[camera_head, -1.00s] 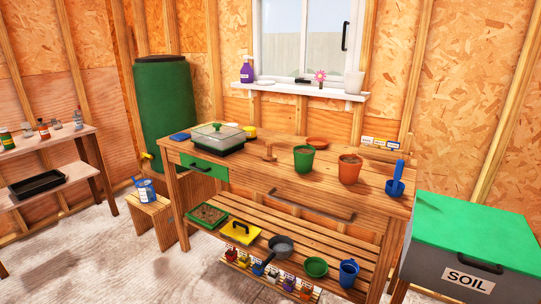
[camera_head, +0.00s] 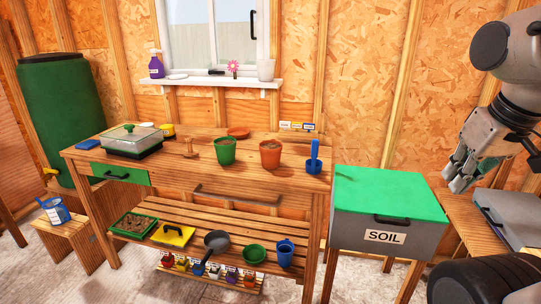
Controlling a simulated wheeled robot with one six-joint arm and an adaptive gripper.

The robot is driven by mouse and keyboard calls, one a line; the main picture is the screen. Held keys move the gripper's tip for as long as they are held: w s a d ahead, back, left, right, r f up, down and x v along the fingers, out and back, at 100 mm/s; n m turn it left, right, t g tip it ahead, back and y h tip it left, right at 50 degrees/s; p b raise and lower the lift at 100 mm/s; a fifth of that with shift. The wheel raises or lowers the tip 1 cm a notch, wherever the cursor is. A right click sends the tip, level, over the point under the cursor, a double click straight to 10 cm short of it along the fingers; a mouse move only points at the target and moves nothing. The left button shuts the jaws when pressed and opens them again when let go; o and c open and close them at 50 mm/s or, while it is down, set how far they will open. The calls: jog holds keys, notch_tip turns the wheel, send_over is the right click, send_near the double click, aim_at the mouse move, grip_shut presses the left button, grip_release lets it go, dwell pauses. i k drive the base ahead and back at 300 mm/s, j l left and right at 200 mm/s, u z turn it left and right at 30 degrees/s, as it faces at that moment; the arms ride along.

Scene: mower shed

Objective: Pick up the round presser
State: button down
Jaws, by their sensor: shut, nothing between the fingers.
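A small wooden piece with an upright handle (camera_head: 190,150) stands on the potting bench, between the clear-lidded tray and the green pot; it looks like the round presser, but it is too small to be sure. My gripper (camera_head: 458,178) hangs at the right edge of the view, beyond the soil bin and far to the right of the wooden piece. Its fingers are shut and empty. Nothing covers the wooden piece.
The bench (camera_head: 250,180) also holds a green pot (camera_head: 225,152), a terracotta pot (camera_head: 270,155), a blue scoop (camera_head: 314,158) and a lidded tray (camera_head: 132,140). A soil bin (camera_head: 388,215) stands right of it. The floor in front is clear.

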aim_at(190, 153)
jog(key=i+j+u, duration=0.3)
jog(key=i+j, duration=0.45)
jog(key=j, duration=0.35)
jog(key=i+j+u, duration=0.3)
jog(key=i+j, duration=0.6)
